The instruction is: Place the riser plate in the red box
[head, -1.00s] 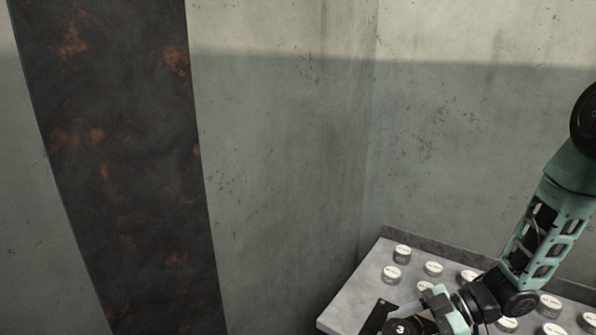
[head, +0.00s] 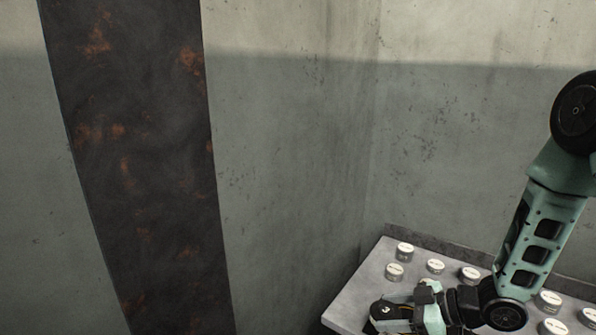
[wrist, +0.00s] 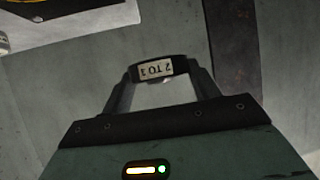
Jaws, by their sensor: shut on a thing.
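My gripper (wrist: 155,78) is shut on a small dark piece with a white printed label (wrist: 153,68), which appears to be the riser plate. Its label reads upside down in the wrist view. Only the edge between the fingertips shows clearly. In the head view my gripper (head: 388,313) is low in the picture, in front of the grey table's left part, and the held piece cannot be made out there. No red box shows in either view.
A grey table (head: 372,284) with several round white-topped tins (head: 404,252) stands at lower right against the wall. A black flat thing with a yellow mark (wrist: 55,10) lies on a light surface in the wrist view. A rusty dark column (head: 140,150) stands at left.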

